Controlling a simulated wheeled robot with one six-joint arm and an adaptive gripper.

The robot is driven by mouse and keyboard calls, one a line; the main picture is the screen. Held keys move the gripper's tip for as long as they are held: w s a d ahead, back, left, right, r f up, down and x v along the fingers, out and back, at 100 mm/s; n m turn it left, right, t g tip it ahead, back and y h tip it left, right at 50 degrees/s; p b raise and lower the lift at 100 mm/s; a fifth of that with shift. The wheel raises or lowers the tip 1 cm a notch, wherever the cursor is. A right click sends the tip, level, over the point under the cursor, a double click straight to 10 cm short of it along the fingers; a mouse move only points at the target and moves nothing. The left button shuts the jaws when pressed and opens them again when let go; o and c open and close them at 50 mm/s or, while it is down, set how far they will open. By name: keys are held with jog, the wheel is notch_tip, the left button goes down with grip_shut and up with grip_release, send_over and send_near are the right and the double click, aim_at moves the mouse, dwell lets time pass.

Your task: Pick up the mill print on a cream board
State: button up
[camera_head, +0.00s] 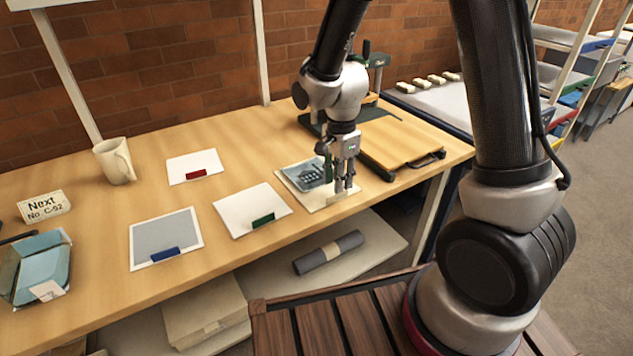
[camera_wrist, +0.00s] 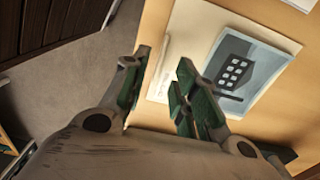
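The mill print (camera_head: 308,175) is a blue-grey picture with a dark building, on a cream board (camera_head: 312,204) lying flat at the front right of the table. In the wrist view the print (camera_wrist: 262,70) and the cream board (camera_wrist: 200,28) lie on the right. A narrow pale tab (camera_wrist: 161,68) runs along the board's edge. My gripper (camera_head: 343,190) points down over the board's front edge. In the wrist view my gripper (camera_wrist: 164,60) has its fingers apart, with the tab seen between them. I cannot tell whether they touch it.
Three other sheets lie to the left, with red (camera_head: 196,174), green (camera_head: 263,220) and blue (camera_head: 165,254) tabs. A mug (camera_head: 115,161) stands at the back left. A wooden press board (camera_head: 405,140) lies close to the right. A grey roll (camera_head: 328,252) is on the shelf below.

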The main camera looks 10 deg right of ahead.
notch_tip(320, 180, down, 4)
jog(key=shift+f, duration=0.1)
grip_shut()
jog(key=shift+a, duration=0.1)
